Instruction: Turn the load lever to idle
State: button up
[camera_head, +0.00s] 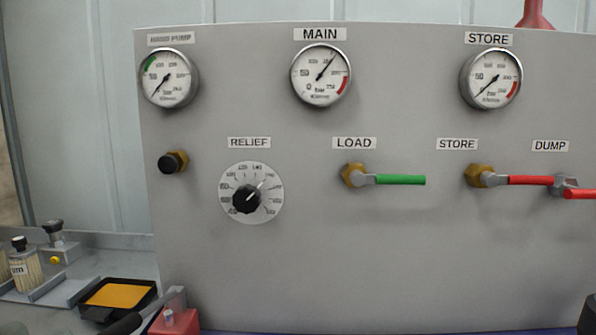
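The load lever (400,180) has a green grip and sticks out level to the right from a brass valve body (353,175). It sits on the grey panel below the LOAD label (354,143). No idle mark can be read beside it. Nothing touches the lever. My gripper is not in view.
The panel (330,270) also carries a relief knob (247,198), a red store lever (530,180), a red dump lever (580,194) and a main gauge (321,75). A black tray with an orange pad (121,296) lies lower left. The panel face below the load lever is clear.

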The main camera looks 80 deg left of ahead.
aim_at(356, 178)
jog(key=u, duration=1.5)
jog(key=l, duration=0.15)
